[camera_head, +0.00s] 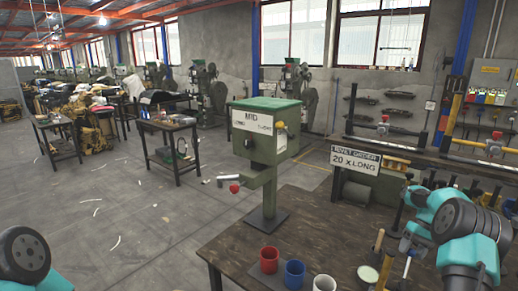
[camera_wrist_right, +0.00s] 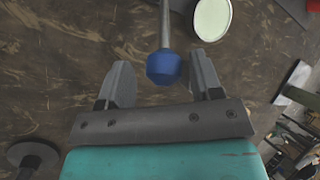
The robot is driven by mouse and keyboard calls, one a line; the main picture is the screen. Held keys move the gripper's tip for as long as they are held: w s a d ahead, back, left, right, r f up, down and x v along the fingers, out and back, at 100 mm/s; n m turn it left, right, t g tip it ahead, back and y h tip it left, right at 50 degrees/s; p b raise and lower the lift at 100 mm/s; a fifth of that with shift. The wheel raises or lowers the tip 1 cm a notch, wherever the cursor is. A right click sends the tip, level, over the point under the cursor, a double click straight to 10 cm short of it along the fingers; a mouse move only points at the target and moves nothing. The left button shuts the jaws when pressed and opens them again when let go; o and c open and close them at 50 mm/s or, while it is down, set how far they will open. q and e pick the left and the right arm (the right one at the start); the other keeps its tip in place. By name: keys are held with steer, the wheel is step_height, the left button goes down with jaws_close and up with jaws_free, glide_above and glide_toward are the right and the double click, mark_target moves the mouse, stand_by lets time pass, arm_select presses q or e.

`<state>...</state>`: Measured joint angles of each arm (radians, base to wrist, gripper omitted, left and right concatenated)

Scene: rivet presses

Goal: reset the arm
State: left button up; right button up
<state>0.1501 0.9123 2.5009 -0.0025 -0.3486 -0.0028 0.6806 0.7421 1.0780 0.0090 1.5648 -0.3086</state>
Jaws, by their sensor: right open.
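My right arm (camera_head: 462,235), teal with dark joints, comes in at the lower right of the head view, over the right part of the wooden table (camera_head: 330,235). In the right wrist view my right gripper (camera_wrist_right: 160,60) has its two grey fingers spread apart. A blue knob (camera_wrist_right: 163,68) on a grey rod shows between the fingers. The fingers do not visibly close on it, and I cannot tell its depth. Part of my left arm (camera_head: 25,255) shows at the lower left of the head view. Its gripper is out of view.
A green press (camera_head: 265,140) with a red-knobbed lever stands on the table. Red (camera_head: 269,259), blue (camera_head: 294,273) and white (camera_head: 324,284) cups line the front. A pale-topped can (camera_head: 367,274) and a sign (camera_head: 355,160) are nearby. The table's middle is bare.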

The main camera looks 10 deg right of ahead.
steer(key=shift+d+r, duration=0.1)
stand_by(0.3)
steer(key=shift+v, duration=3.55)
steer(key=shift+x, duration=3.5)
steer(key=shift+s+a, duration=0.1)
steer(key=shift+a, duration=0.1)
steer(key=shift+s+a+r, duration=0.5)
steer(key=shift+a+r, duration=0.15)
steer(key=shift+r, duration=0.2)
